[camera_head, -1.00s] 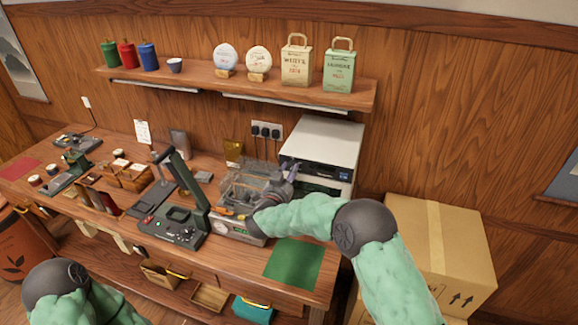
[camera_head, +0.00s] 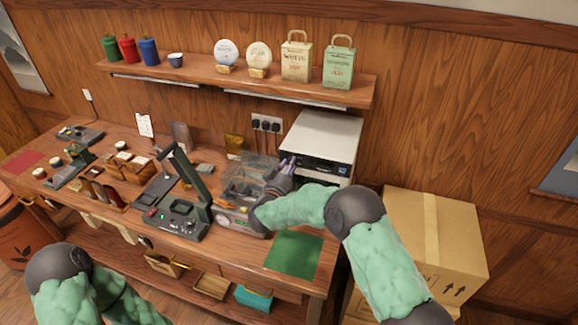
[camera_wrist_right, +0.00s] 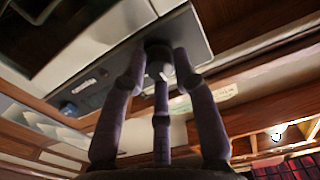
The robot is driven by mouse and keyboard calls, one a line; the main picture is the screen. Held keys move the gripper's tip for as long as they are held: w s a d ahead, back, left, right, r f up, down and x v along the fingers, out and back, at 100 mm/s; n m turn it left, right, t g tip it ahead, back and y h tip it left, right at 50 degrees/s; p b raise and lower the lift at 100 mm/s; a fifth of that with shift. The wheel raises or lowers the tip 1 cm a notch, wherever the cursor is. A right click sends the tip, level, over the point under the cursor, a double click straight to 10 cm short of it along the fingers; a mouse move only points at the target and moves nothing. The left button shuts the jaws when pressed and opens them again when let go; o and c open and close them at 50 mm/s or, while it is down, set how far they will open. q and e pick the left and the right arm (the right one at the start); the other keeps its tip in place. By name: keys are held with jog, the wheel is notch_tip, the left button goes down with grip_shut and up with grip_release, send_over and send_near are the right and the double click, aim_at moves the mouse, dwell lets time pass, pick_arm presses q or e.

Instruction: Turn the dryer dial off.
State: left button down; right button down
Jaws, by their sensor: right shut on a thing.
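The dryer (camera_head: 325,131) is a white box with a dark front panel, at the right back of the bench. My right gripper (camera_head: 287,168) is at the left part of its front.
A clear-lidded machine (camera_head: 240,190) stands just left of my right gripper. A dark press-like device (camera_head: 177,218) is further left. A green mat (camera_head: 294,254) lies bare at the bench's front right. Cardboard boxes (camera_head: 450,225) stand right of the bench. A shelf (camera_head: 200,82) hangs above.

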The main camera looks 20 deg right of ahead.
jog(key=shift+f, duration=0.1)
jog(key=c, duration=1)
grip_release()
jog(key=shift+o, duration=0.2)
jog(key=v, duration=1.2)
